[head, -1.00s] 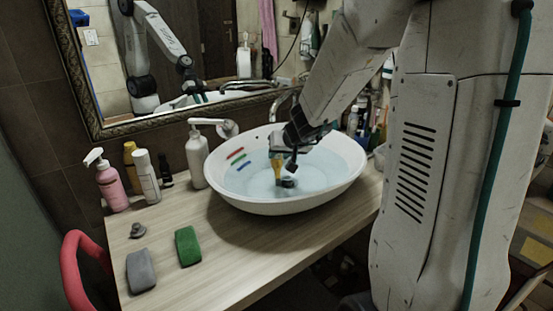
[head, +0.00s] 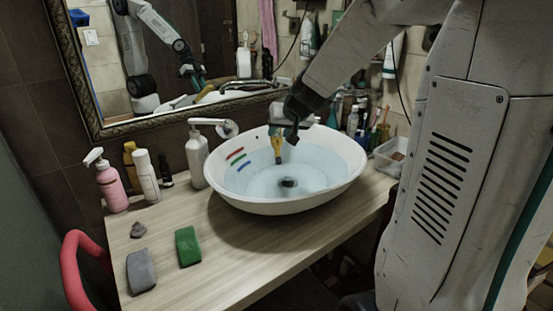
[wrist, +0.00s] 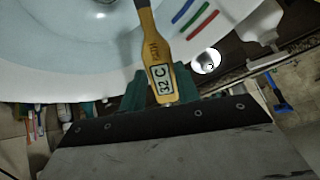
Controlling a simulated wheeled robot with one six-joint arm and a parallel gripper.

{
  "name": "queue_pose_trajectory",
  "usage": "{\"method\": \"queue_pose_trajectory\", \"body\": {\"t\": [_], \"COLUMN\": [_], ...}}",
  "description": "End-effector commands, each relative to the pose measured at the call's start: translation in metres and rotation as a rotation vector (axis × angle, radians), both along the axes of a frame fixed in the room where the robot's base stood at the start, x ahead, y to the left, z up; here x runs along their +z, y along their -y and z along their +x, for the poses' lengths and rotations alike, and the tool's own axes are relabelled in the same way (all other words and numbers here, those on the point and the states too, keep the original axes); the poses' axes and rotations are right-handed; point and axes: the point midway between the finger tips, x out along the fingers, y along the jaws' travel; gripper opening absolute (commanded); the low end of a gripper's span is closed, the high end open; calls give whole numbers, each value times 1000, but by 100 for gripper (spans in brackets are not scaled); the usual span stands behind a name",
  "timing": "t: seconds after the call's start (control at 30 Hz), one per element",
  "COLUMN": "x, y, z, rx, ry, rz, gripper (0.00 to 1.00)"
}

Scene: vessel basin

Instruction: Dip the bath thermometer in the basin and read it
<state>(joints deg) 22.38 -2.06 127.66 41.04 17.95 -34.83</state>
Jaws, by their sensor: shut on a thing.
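The white basin (head: 225,198) stands on the wooden counter and holds clear water (head: 315,180) over a dark drain. Red, green and blue stripes mark its inner left wall. My gripper (head: 280,128) is over the back part of the basin, shut on the yellow bath thermometer (head: 278,148), which points down.
A pink pump bottle (head: 111,188), a white bottle (head: 146,178) and a soap dispenser (head: 197,160) stand left of the basin. A green sponge (head: 188,247) and a grey block (head: 141,270) lie at the front left. A mirror (head: 215,92) hangs behind.

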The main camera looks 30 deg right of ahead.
Motion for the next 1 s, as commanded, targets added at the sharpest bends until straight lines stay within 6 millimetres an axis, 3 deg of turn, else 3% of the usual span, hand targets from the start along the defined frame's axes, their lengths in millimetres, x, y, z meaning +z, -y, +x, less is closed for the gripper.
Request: {"method": "queue_pose_trajectory", "body": {"t": [0.47,1.0], "x": [41,43], "y": [0,0], "z": [0,0], "rx": [-1,-1], "ry": [1,-2], "rz": [-1,-1], "gripper": [9,9]}}
